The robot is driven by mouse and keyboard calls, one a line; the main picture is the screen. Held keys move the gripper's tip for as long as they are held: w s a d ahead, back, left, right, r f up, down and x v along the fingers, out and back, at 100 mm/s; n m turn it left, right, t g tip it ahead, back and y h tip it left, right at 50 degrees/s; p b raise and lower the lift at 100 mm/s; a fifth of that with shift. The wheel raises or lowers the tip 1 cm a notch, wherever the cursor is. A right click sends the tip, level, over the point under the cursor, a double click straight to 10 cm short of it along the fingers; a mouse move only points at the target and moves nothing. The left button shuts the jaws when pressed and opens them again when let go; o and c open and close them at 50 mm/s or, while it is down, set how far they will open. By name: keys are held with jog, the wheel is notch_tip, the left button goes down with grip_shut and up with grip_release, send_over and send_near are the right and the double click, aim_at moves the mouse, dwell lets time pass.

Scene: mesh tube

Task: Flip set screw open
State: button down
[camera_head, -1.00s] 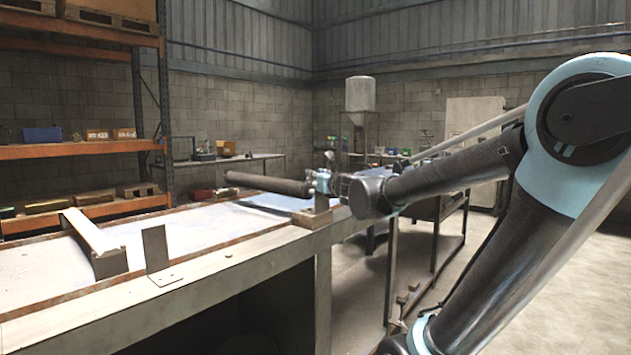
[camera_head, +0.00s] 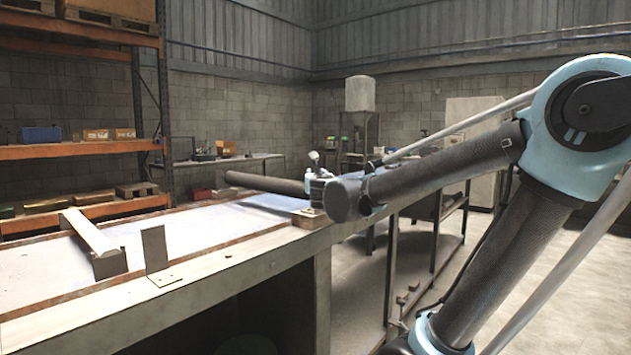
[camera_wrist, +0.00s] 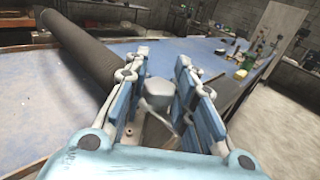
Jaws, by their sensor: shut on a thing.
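The dark mesh tube (camera_head: 266,183) lies along the bench, its right end near my gripper (camera_head: 310,178). In the wrist view the tube (camera_wrist: 82,58) runs from the top left down to beside my gripper's left finger. My gripper (camera_wrist: 164,90) is shut on a grey, rounded piece that looks like the set screw (camera_wrist: 158,92); it sits between the blue finger pads. Its lower part is blurred and partly hidden by the fingers. In the head view my wrist hides the set screw and most of its mount.
The bench (camera_head: 200,285) has a raised edge along its front. A small wooden block (camera_head: 308,218) sits at its right corner below my gripper. Open floor lies to the right.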

jog(key=c, duration=1.3)
grip_release()
jog(key=s+d, duration=0.1)
jog(key=s, duration=1)
jog(key=shift+s+d, duration=0.2)
jog(key=shift+s, duration=0.15)
jog(key=shift+f, duration=0.1)
